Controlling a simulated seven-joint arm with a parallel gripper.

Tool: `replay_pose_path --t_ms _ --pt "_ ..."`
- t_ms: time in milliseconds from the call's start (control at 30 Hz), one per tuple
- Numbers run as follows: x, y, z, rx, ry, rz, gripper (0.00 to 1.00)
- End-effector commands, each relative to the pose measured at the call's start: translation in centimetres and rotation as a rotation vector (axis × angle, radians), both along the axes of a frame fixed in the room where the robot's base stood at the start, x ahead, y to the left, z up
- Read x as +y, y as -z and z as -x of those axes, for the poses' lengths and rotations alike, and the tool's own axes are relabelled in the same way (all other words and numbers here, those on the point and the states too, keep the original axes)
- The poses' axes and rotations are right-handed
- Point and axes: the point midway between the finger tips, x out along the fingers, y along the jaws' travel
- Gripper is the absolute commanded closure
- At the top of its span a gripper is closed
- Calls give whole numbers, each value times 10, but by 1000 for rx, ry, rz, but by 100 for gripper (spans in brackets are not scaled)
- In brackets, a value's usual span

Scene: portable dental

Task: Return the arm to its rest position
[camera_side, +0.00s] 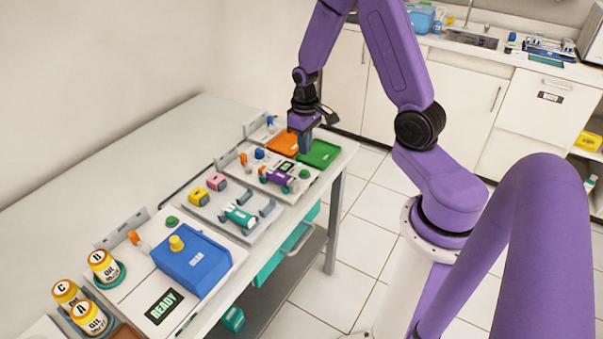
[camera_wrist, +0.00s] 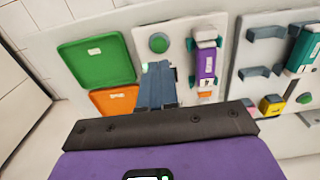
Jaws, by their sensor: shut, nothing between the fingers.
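My purple arm reaches over the far end of the white table (camera_side: 150,140) in the side view. My gripper (camera_side: 305,148) points down there, in front of the orange tray and beside the green tray. Its grey fingers are shut with nothing between them. In the wrist view my gripper (camera_wrist: 157,70) shows its fingers together above the white panel, near the orange tray (camera_wrist: 115,100) and the green tray (camera_wrist: 97,61). I cannot tell whether the fingertips touch the surface.
A purple handpiece (camera_side: 278,178) and a teal handpiece (camera_side: 239,216) lie on the panels. A blue box (camera_side: 195,268) and yellow bottles (camera_side: 104,266) stand at the near end. Open floor (camera_side: 365,240) lies between table and my base. White cabinets (camera_side: 490,95) stand behind.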

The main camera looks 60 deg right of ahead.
Motion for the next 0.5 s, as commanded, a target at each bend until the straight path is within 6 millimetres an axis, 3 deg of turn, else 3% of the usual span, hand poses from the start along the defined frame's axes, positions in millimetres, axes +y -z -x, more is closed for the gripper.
replay_pose_path --t_ms 133,267,500 --pt "20 -11 1 -6 -63 1 100" --pt "54 -30 9 -10 -175 0 100" --pt "118 -67 45 -17 -409 -2 100"
